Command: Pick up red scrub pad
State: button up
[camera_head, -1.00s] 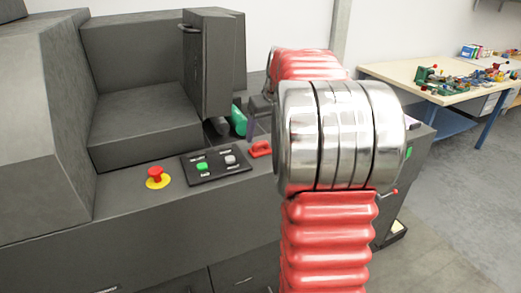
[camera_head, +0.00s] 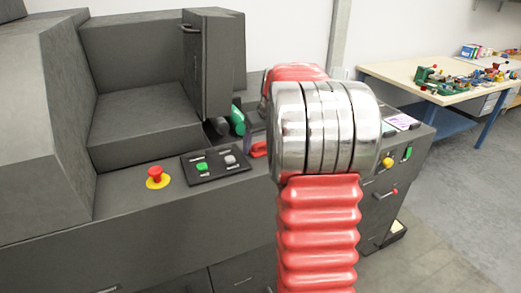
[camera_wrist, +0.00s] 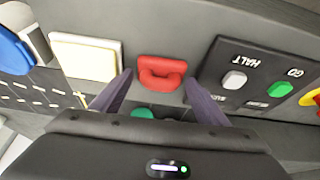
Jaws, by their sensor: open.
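The red scrub pad (camera_wrist: 162,73), a small red block with a raised handle-like part, lies on the dark machine top in the wrist view. In the head view only a sliver of it (camera_head: 259,149) shows at the left edge of my silver wrist joint. My gripper (camera_wrist: 159,78) is open and empty. Its two dark purple fingers come up from below in the wrist view, one on each side of the pad's lower part, with gaps at both sides. I cannot tell their height above the surface.
A black button panel (camera_wrist: 232,101) sits close right of the pad in the wrist view, and a cream block (camera_wrist: 86,57) close left. A blue object (camera_wrist: 13,52) is farther left. A red stop button (camera_head: 155,175) stands on the machine. A cluttered workbench (camera_head: 395,73) is behind.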

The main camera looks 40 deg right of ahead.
aim_at(260, 142)
jog(key=shift+f, duration=0.15)
dwell(0.4)
jog(key=c, duration=0.8)
jog(key=shift+c, duration=0.2)
notch_tip(260, 142, up, 10)
jog(key=shift+r, duration=0.1)
dwell(0.5)
jog(key=o, duration=0.5)
jog(key=c, duration=0.4)
